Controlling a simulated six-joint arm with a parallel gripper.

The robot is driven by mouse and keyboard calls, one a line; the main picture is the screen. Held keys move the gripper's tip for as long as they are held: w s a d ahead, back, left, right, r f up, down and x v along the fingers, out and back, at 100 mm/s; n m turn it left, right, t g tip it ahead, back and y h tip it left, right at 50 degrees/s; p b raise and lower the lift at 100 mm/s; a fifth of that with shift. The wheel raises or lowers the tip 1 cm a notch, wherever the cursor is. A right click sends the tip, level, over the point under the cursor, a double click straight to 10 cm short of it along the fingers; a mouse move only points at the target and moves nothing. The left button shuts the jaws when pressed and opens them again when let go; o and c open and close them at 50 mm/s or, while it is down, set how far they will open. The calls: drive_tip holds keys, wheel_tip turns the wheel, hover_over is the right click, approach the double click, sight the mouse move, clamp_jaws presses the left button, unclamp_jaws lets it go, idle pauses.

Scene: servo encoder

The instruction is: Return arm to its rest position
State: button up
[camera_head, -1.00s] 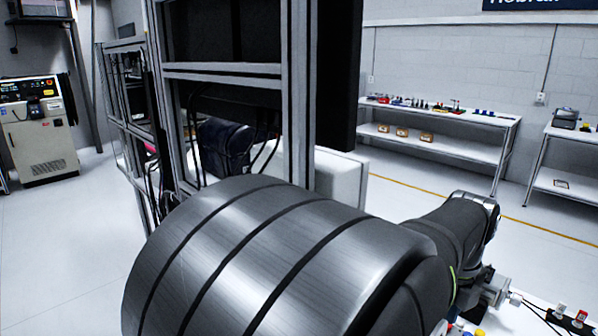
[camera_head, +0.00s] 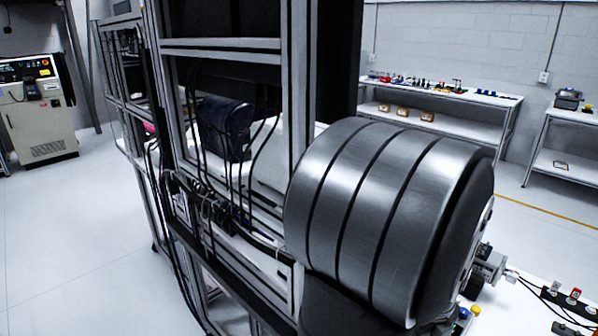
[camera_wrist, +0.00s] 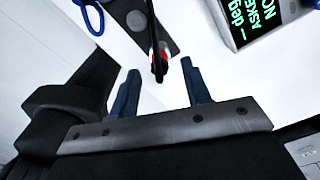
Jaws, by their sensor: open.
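My gripper (camera_wrist: 163,92) shows in the wrist view with its two blue fingers spread apart over a white surface. Between and beyond the fingers is a thin black part with a red and white band (camera_wrist: 162,52); I cannot tell how far below the fingers it lies. No object is visibly held. In the head view, a large grey banded part of my arm fills the centre right and hides much of the work area. My gripper is not visible in the head view.
A display with green text (camera_wrist: 258,18) is at the wrist view's top right. Blue rings (camera_wrist: 93,18) lie at top left. In the head view, a metal frame with cables (camera_head: 228,45) stands left of my arm, a workbench (camera_head: 445,92) behind, and a white cabinet (camera_head: 40,118) far left.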

wheel_tip(320, 180, up, 7)
drive_tip(key=shift+r, duration=0.1)
drive_tip(key=w+d+r, duration=0.2)
drive_tip(key=w+d, duration=0.2)
drive_tip(key=w, duration=0.1)
drive_tip(key=shift+w+d+r+n, duration=0.2)
drive_tip(key=shift+w+d+n, duration=0.05)
drive_tip(key=shift+w+n, duration=0.15)
drive_tip(key=shift+s, duration=0.1)
drive_tip(key=o, duration=1.2)
drive_tip(key=shift+o, duration=0.2)
drive_tip(key=w+d+r+n+h, duration=0.1)
drive_tip(key=w+d+r, duration=0.1)
drive_tip(key=w, duration=0.4)
drive_tip(key=w+d+r+n+h, duration=0.1)
drive_tip(key=w+d+r, duration=0.1)
drive_tip(key=w+r, duration=0.3)
drive_tip(key=w, duration=0.2)
drive_tip(key=shift+w+d+r, duration=0.25)
drive_tip(key=shift+w, duration=0.05)
drive_tip(key=w+r+n+t+h, duration=0.1)
drive_tip(key=w+r+h, duration=0.1)
drive_tip(key=w+r, duration=0.7)
drive_tip(key=w+x, duration=0.1)
drive_tip(key=x, duration=1.1)
drive_tip(key=shift+w, duration=0.35)
drive_tip(key=shift+r, duration=0.1)
